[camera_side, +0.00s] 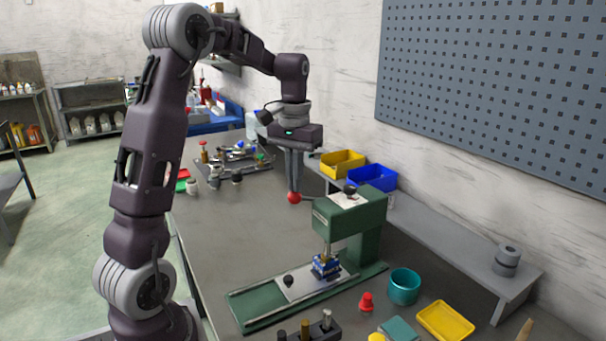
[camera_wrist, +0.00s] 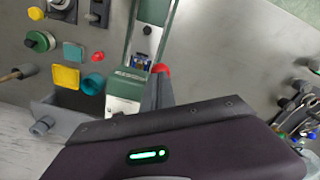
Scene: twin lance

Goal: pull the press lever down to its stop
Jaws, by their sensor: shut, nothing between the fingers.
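The green press (camera_side: 352,215) stands on a green base plate, with a blue part (camera_side: 326,266) under its ram. Its lever ends in a red ball knob (camera_side: 294,198) to the left of the press head, about level with the head's top. My gripper (camera_side: 292,186) points down with its fingers shut and empty, their tips right at the top of the knob. I cannot tell whether they touch it. In the wrist view the red knob (camera_wrist: 162,70) shows just past my fingertips (camera_wrist: 157,80), beside the press head (camera_wrist: 126,84); the fingers partly hide it.
A yellow bin (camera_side: 342,164) and a blue bin (camera_side: 371,177) sit on the shelf behind the press. A teal cup (camera_side: 404,287), a yellow tray (camera_side: 446,321) and a small red piece (camera_side: 366,302) lie to the right.

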